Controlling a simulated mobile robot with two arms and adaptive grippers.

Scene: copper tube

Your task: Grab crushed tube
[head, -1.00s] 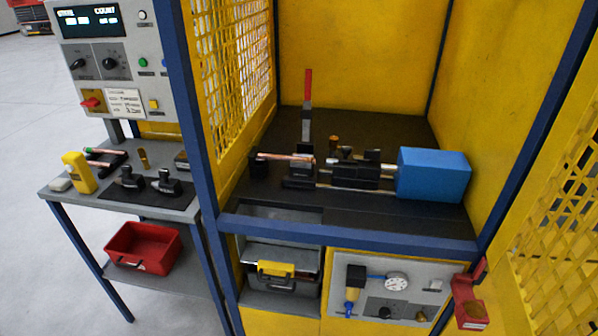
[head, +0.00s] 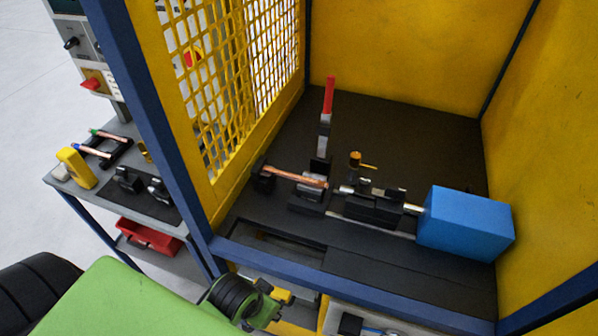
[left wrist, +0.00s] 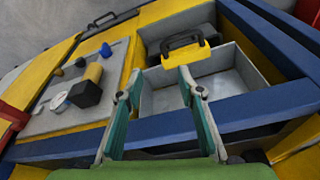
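A copper tube (head: 297,177) lies across black supports in the machine, its right end by the clamp. Whether it is crushed cannot be told at this size. A red-handled lever (head: 327,105) stands upright behind the tube's right end. My left gripper (head: 266,300) is low in front of the blue front beam, apart from the tube. In the left wrist view its two fingers (left wrist: 157,88) are spread with nothing between them, above a grey open bin. The tube is not visible in that view. My right gripper is in neither view.
A blue block (head: 466,222) sits at the machine's right. The blue front beam (head: 340,285) and yellow mesh (head: 235,95) bound the cell. The grey bin (left wrist: 200,92) has a yellow-black handle. More tubes (head: 98,143) lie on the left table, above a red bin (head: 150,237).

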